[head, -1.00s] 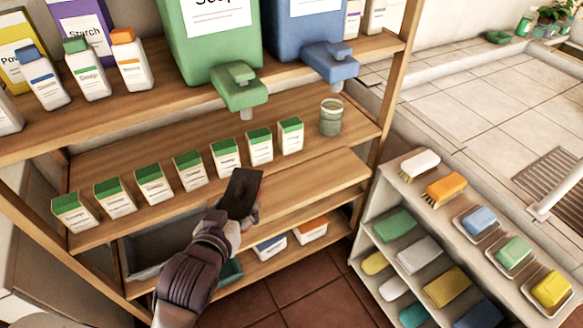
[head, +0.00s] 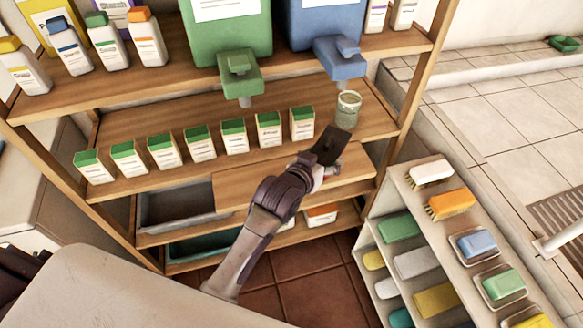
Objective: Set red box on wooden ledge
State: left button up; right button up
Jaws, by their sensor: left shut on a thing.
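My left gripper (head: 328,152) is over the right part of the wooden ledge (head: 245,188), a plain board in front of the row of small boxes. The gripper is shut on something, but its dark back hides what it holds. I see no red box; it may be behind the gripper, but I cannot tell. I also cannot tell whether the gripper or its load touches the ledge. My right gripper is not in view.
Several green-topped boxes (head: 235,136) stand in a row behind the ledge. A glass jar (head: 347,110) stands just beyond the gripper. Green (head: 240,78) and blue (head: 338,62) dispenser spouts hang above. A grey tray (head: 175,208) is left of the ledge; a rack of brushes and soaps (head: 415,210) stands right.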

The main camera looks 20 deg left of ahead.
pick_arm(q)
jog(key=a+f, duration=0.1)
jog(key=a, duration=0.2)
jog(key=a+f, duration=0.2)
jog(key=a, duration=0.1)
jog(key=w+a+f+p, duration=0.1)
jog(key=a+f, duration=0.1)
jog(key=a, duration=0.1)
jog(key=shift+w+f, duration=0.1)
jog(key=shift+f, duration=2.05)
jog(key=o, duration=1.3)
jog(key=shift+d, duration=0.1)
jog(key=shift+c, duration=0.2)
jog(key=v, duration=1.2)
